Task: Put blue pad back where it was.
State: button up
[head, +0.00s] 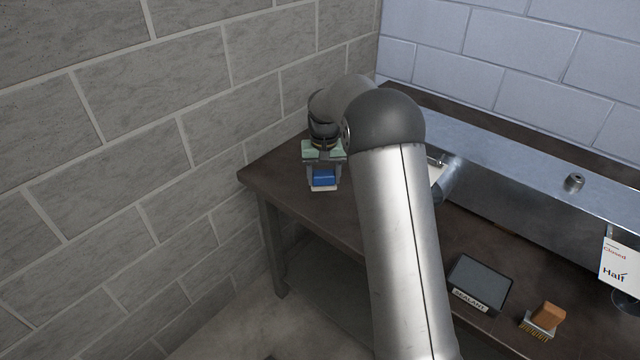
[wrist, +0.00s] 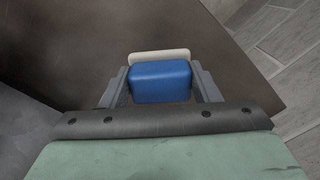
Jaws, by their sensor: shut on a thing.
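The blue pad (head: 323,178) is a small blue block with a pale off-white layer along one side. It sits between the fingers of my gripper (head: 323,176), which is shut on it, at the left end of the dark table (head: 290,165). In the wrist view the blue pad (wrist: 160,82) is between the two grey fingers of my gripper (wrist: 162,88), with the pale edge on its far side. The dark table top (wrist: 80,45) is beneath it. I cannot tell whether the pad touches the table.
A dark tray labelled "SEALANT" (head: 480,285) and an orange-brown brush (head: 545,320) are at the table's front right. A metal duct piece (head: 510,170) runs along the back. A sign (head: 622,262) stands at the right. A block wall (head: 150,150) borders the table's left end.

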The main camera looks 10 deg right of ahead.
aim_at(320, 186)
jog(key=shift+w+a+f, duration=0.3)
jog(key=shift+w+f, duration=0.35)
jog(key=shift+f, duration=0.25)
jog(key=shift+w+f, duration=0.1)
jog(key=shift+f, duration=1.5)
jog(key=shift+f, duration=0.15)
jog(key=o, duration=1.1)
